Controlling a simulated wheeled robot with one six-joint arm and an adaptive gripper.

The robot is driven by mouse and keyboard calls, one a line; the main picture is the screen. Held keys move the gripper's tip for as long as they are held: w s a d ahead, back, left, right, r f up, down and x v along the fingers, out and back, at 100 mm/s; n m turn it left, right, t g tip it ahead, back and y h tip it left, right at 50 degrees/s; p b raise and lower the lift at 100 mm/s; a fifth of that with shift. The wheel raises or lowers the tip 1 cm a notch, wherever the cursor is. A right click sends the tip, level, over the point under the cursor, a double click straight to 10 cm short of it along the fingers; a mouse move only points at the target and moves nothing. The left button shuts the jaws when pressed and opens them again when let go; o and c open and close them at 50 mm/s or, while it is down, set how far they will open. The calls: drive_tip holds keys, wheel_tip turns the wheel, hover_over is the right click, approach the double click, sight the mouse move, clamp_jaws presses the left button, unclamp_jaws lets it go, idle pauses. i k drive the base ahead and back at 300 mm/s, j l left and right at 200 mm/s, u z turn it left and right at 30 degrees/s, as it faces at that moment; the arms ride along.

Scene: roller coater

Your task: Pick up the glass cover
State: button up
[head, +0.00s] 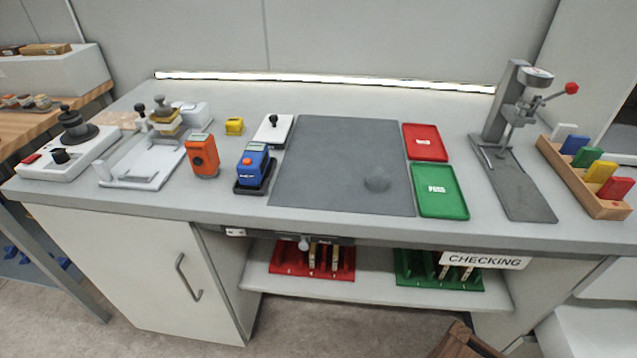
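A small grey dome (377,180), which looks see-through, sits on the dark grey mat (325,150) near the mat's front right part. It looks like the glass cover, but its outline is faint against the mat. A flat white plate with a black knob (268,133) lies just left of the mat's back left corner; I cannot tell whether it is glass. My gripper is not in view.
Right of the mat lie a red tray (425,142) and a green tray (441,191). A press stand (508,130) and a wooden rack (587,182) are further right. Left stand a blue device (252,166), an orange device (202,155) and a white hotplate (68,152). Most of the mat is clear.

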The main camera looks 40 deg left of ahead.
sight(376, 181)
drive_tip(key=u, duration=1.5)
